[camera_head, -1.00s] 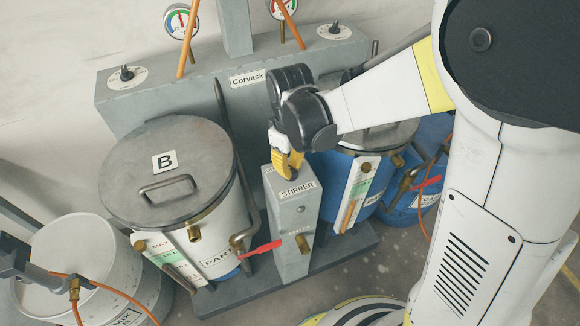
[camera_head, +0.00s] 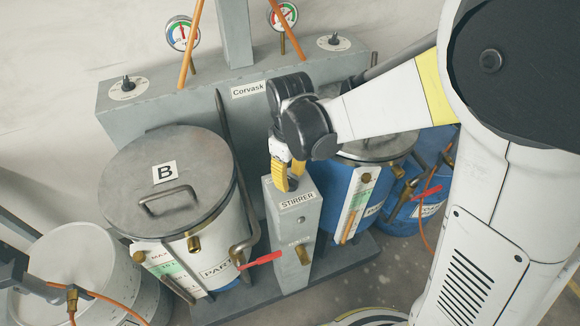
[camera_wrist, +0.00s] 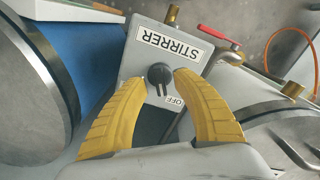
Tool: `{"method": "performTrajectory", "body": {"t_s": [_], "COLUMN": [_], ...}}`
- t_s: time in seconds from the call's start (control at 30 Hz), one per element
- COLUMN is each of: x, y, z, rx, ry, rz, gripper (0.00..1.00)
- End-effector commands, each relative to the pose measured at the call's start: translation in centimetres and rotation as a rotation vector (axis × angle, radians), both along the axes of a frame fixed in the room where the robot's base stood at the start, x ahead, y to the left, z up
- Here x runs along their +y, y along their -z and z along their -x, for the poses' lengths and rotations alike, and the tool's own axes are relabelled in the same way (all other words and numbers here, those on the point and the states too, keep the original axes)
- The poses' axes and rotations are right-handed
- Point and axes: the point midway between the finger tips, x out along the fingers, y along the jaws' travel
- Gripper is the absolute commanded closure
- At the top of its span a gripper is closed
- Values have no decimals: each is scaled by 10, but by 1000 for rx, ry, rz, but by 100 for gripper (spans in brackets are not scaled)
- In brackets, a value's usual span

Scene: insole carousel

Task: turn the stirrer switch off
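The stirrer box (camera_head: 297,235) is a grey post labelled STIRRER, standing between two drums. In the wrist view its top face (camera_wrist: 150,58) carries the black stirrer switch (camera_wrist: 160,74), a round knob with an OFF label beside it. Its pale marks face roughly toward that label; its exact setting is hard to read. My gripper (camera_wrist: 160,79) has its two yellow fingers apart, with tips on either side of the knob. Whether they touch it is unclear. In the head view my gripper (camera_head: 289,183) is at the box's top, and the knob is hidden.
Drum B (camera_head: 225,235) with a handled lid stands close left of the box. A blue drum (camera_head: 378,190) stands close right. A red valve lever (camera_head: 262,258) sticks out near the box's left side. The grey Corvask cabinet (camera_head: 180,105) is behind.

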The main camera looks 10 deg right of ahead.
Motion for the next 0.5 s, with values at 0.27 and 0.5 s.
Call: {"method": "performTrajectory", "body": {"t_s": [0.27, 0.5], "x": [0, 0], "y": [-57, -101], "z": [1, 0], "rx": [0, 0], "ry": [0, 0], "rz": [0, 0], "gripper": [66, 66]}}
